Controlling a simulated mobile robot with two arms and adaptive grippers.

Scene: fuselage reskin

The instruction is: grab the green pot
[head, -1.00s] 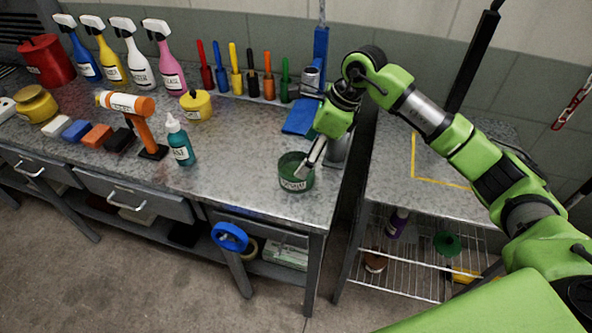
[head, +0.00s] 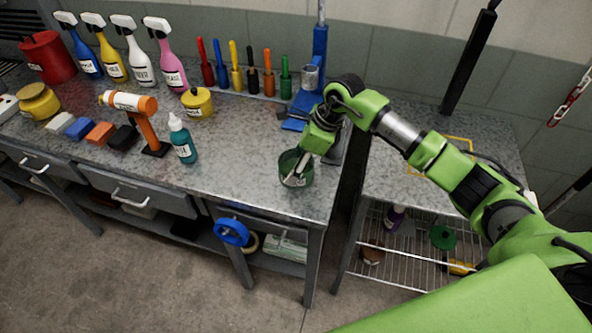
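The green pot (head: 286,163) is a small, dark green open container with a pale label, standing upright near the right front corner of the grey workbench (head: 240,179). My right gripper (head: 297,176) reaches down to it from above and behind. Its fingers overlap the pot's rim and front and hide part of the label. I cannot tell whether the fingers are shut on the pot's wall. My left gripper is not in the head view.
A teal dropper bottle (head: 181,138) and an orange-handled tool (head: 147,125) stand left of the pot. Upright coloured tools (head: 237,72) line the back. A blue clamp-like stand (head: 320,48) is behind my gripper. A second table (head: 395,180) with a wire shelf stands right.

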